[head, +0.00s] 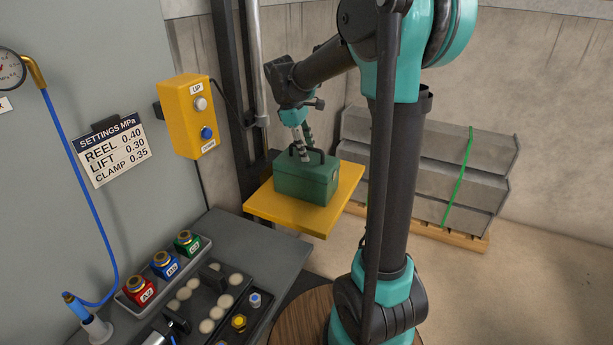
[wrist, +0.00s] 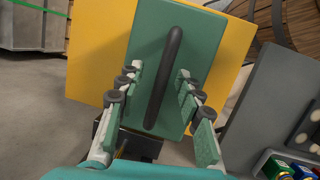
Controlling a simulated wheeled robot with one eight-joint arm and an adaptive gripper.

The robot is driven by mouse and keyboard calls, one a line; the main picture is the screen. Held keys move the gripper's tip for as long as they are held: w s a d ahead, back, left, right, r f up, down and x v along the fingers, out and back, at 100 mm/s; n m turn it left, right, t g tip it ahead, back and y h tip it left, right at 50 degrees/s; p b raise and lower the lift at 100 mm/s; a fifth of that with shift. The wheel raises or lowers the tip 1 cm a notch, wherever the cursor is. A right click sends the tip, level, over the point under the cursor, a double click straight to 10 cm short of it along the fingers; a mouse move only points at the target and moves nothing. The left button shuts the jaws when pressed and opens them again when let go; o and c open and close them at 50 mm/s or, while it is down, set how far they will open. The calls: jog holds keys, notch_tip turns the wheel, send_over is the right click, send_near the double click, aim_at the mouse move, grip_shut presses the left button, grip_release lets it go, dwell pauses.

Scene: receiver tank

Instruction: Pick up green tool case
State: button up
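The green tool case (head: 310,182) sits upright on the yellow platform (head: 285,212). A dark arched handle stands on its lid. In the wrist view the case's green lid (wrist: 205,45) and the black handle (wrist: 165,80) fill the middle. My gripper (head: 301,150) is over the case, pointing down at the handle. In the wrist view my gripper (wrist: 157,78) is open, with one finger on each side of the handle and a gap on both sides. The fingers look close to the lid; whether they touch it I cannot tell.
A yellow box (head: 187,117) with UP and DOWN buttons hangs at the left of the lift post. A dark workbench (head: 255,250) with several coloured fittings stands at the front left. Grey beams (head: 430,165) lie stacked on a pallet behind. Open floor lies at the right.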

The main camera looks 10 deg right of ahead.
grip_shut()
jog(key=shift+r, duration=0.2)
dwell(0.5)
